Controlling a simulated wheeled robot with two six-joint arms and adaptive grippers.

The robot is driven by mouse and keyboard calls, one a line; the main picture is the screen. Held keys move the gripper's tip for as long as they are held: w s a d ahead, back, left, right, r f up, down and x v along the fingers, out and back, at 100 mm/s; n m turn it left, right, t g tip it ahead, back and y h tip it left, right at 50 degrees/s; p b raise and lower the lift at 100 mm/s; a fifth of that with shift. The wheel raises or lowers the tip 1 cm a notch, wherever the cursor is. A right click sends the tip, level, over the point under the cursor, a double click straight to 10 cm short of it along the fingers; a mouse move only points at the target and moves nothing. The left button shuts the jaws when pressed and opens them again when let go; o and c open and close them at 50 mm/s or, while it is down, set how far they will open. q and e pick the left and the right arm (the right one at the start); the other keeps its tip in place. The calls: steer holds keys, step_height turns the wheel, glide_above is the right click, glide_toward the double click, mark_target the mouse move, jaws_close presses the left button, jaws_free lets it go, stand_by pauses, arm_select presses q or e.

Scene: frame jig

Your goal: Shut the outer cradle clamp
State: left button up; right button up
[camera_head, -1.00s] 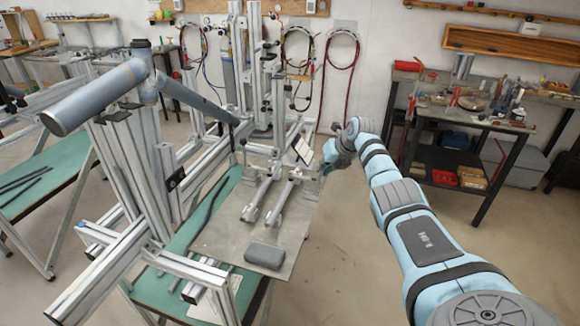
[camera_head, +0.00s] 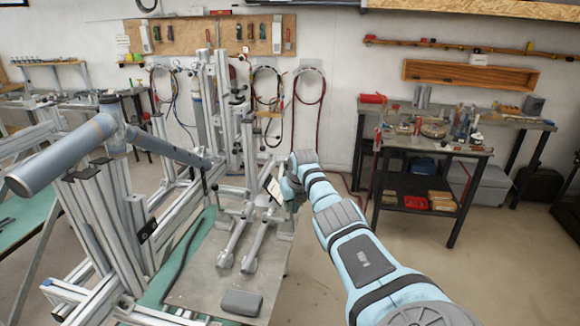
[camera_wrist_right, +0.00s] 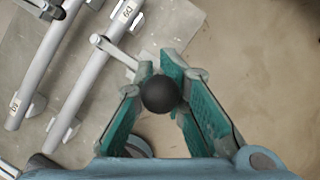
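My right gripper (camera_wrist_right: 160,80) shows its two teal-padded fingers around a black ball knob (camera_wrist_right: 161,94) in the right wrist view. The ball fills the gap between the pads. A short silver bar (camera_wrist_right: 115,53) runs beside it to the left finger; whether it joins the knob is hidden. Two silver tubes (camera_wrist_right: 90,75) with number labels lie left of the fingers. In the head view, my right gripper (camera_head: 288,188) is at the right side of the frame jig (camera_head: 235,235), by a small tilted panel (camera_head: 273,187). The clamp there is too small to make out. My left gripper is out of view.
A grey block (camera_head: 242,303) lies on the front of the jig's plate. Metal profile framing (camera_head: 105,225) and a thick grey tube (camera_head: 65,155) stand at left. A cluttered workbench (camera_head: 455,125) with a lower shelf stands at back right. The floor right of my arm is clear.

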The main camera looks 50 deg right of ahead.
steer(key=o, duration=0.3)
steer(key=shift+w+d+r, duration=0.1)
steer(key=shift+d+r, duration=0.05)
steer(key=shift+r, duration=0.15)
steer(key=shift+o, duration=0.3)
steer(key=shift+a, duration=0.3)
steer(key=shift+s, duration=0.2)
steer(key=v, duration=1.2)
steer(key=shift+f, duration=0.1)
